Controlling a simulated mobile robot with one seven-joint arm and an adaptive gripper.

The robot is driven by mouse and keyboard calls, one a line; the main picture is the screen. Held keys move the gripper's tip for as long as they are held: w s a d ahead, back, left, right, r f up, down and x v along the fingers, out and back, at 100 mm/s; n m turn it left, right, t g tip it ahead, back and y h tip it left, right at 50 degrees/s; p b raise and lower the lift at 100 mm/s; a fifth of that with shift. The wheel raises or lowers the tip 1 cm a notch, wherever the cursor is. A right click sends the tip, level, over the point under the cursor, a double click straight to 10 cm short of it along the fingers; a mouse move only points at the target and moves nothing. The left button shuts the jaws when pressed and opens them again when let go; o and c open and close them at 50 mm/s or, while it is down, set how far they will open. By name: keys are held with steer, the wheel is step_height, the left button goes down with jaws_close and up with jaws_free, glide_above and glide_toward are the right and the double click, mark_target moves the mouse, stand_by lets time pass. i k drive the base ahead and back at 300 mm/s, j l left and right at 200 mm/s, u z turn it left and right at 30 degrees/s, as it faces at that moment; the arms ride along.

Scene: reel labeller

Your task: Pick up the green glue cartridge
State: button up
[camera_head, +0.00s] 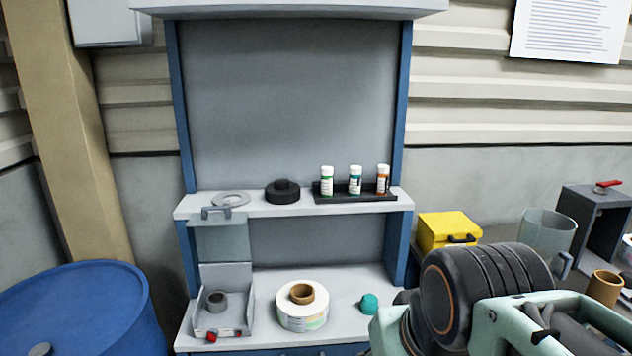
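The green glue cartridge (327,183) is a small white-capped cylinder with a green-marked label. It stands upright at the left end of a black holder (355,199) on the upper shelf (250,211). A similar teal-marked cartridge (355,182) stands in the middle, and an orange-brown one (383,180) at the right end, with gaps between them. My arm fills the lower right of the view, below and to the right of the holder. No fingertips of my gripper show, so whether it is open or shut is not visible.
A black round part (283,192) and a grey ring (230,199) lie left of the holder. Below are a labeller (222,310), a label reel (302,318) and a teal object (369,304). A yellow box (447,230) and a clear jug (547,235) stand at right.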

mark_target(327, 171)
steer(key=i+j+u, duration=0.25)
steer(key=i+j, duration=0.3)
steer(key=i+j+u, duration=0.25)
steer(key=i+j, duration=0.15)
steer(key=i, duration=0.3)
